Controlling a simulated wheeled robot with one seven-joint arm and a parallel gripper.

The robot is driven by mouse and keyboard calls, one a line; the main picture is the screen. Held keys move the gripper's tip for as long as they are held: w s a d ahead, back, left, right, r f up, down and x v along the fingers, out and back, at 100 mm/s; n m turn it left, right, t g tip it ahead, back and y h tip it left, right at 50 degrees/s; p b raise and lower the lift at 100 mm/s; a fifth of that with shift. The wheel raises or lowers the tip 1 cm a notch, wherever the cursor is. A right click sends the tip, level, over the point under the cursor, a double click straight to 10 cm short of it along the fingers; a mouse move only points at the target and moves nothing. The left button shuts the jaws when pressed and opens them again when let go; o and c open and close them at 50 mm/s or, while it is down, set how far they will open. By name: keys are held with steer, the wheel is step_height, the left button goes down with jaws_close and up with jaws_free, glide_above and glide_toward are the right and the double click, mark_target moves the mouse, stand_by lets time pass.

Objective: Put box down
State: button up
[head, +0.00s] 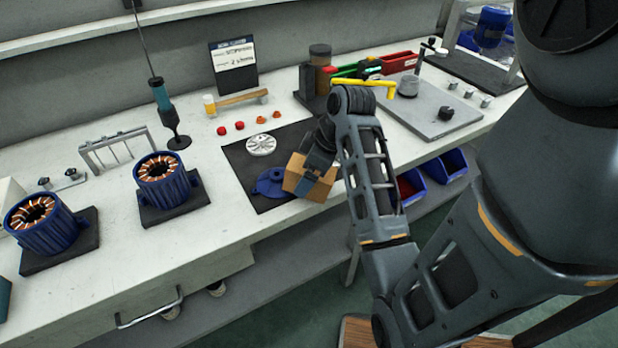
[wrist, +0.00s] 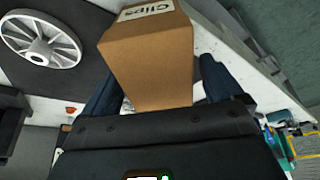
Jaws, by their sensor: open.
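A brown cardboard box (head: 323,187) is at the front right part of the black mat (head: 240,158) on the bench, near the bench's front edge. In the wrist view the box (wrist: 150,62) shows a white label reading "Clips". My gripper (head: 308,180) is at the box from above, its jaws open. In the wrist view its two dark blue fingers stand on either side of the box, with a gap visible on the right. The box's underside is hidden, so I cannot tell whether it rests fully on the surface.
A blue flange part (head: 270,183) lies close left of the box, and a white wheel (head: 261,145) lies behind. Two blue motor stators (head: 163,182) stand further left. Red and orange caps (head: 239,126) lie behind the mat. Blue bins (head: 453,163) hang below the front edge.

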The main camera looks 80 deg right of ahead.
steer(key=shift+f, duration=0.15)
steer(key=c, duration=1.3)
steer(key=shift+r, duration=0.25)
